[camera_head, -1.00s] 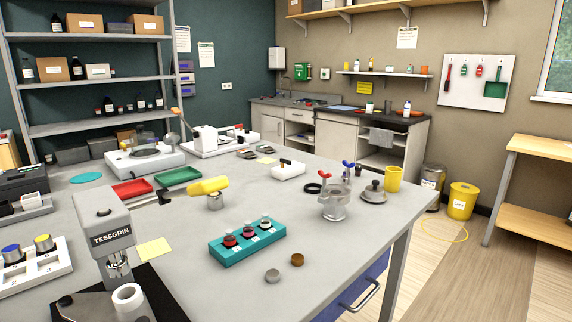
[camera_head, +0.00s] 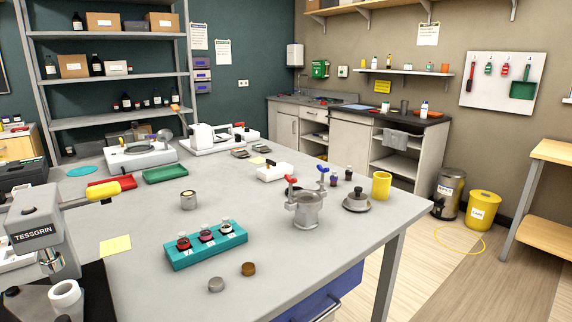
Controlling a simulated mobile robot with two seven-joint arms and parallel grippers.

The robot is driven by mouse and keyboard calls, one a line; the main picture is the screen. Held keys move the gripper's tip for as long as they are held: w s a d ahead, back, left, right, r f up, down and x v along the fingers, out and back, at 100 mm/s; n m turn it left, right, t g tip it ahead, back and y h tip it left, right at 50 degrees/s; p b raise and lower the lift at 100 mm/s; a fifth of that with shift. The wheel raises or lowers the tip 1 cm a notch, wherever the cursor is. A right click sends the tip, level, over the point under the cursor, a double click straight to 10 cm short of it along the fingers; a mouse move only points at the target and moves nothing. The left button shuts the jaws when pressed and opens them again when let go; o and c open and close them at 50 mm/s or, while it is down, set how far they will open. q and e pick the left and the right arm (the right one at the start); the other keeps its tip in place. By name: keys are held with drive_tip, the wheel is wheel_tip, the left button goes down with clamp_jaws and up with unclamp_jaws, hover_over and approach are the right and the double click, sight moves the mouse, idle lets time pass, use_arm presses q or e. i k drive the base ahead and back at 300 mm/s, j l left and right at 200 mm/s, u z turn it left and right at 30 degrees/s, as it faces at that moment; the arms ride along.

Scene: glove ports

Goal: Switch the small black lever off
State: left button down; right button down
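A small white box (camera_head: 272,174) sits near the middle of the grey table. A small dark piece (camera_head: 266,162) stands on its top and looks like the small black lever. It is too small here to tell which way it is set. Neither of my grippers is in view.
A metal pot (camera_head: 306,212) with red and blue handles, a lidded grey dish (camera_head: 357,200) and a yellow cup (camera_head: 381,186) stand right of the box. A teal vial rack (camera_head: 207,248) is in front. A TESSGRIN press (camera_head: 38,232) with a yellow-ended handle (camera_head: 104,187) stands at left.

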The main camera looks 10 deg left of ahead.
sight(269, 162)
drive_tip(key=i+l+z, duration=0.2)
drive_tip(key=i+l, duration=0.4)
drive_tip(key=l, duration=0.15)
drive_tip(key=i+l+z, duration=0.1)
drive_tip(key=i+l, duration=0.2)
drive_tip(key=i, duration=0.15)
drive_tip(key=i+l+z, duration=0.15)
drive_tip(key=i, duration=0.35)
drive_tip(key=l, duration=0.1)
